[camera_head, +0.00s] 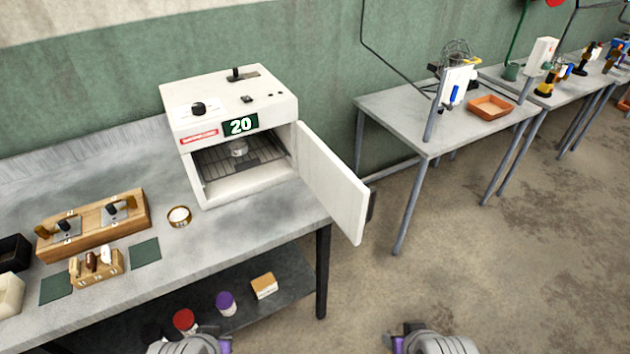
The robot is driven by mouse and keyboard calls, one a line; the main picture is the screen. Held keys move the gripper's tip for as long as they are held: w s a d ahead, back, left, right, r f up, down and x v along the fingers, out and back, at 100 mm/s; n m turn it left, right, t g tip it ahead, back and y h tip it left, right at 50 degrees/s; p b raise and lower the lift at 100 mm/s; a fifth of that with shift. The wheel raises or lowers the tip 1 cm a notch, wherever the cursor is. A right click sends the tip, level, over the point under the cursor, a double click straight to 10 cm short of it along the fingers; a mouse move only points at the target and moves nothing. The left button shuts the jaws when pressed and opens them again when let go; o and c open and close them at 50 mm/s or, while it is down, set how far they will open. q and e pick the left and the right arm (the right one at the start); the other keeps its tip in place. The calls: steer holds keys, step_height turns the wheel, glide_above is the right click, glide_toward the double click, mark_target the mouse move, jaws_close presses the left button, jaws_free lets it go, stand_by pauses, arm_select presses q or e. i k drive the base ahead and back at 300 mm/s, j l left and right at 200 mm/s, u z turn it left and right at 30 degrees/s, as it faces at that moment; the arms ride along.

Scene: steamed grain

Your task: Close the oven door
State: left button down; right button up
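The white oven (232,138) stands on the grey workbench, with a display reading 20 on its front. Its white door (334,181) is swung open to the right and reaches out past the bench's right end. A dark handle is on the door's far edge. Inside the oven, a small metallic item (239,147) sits on a wire rack. My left gripper (225,344) and my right gripper (398,343) show only in part at the bottom edge, both apart from the door. Their fingertips are too little seen to tell their state.
The workbench (235,225) holds a wooden stand (95,227), a small wooden rack (97,266) and a round brass-rimmed dish (179,216). Its lower shelf holds jars and a small box (264,286). Open floor (470,260) lies right of the bench, before another table (400,118).

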mark_target(345, 197)
steer(key=i+l+u, duration=0.1)
steer(key=u, duration=0.25)
steer(key=l+u, duration=0.6)
steer(key=u, duration=0.15)
steer(key=l+u, duration=0.15)
steer(key=l, duration=0.7)
steer(key=k+l+u, duration=0.15)
steer(key=l, duration=0.65)
steer(key=k+u, duration=0.1)
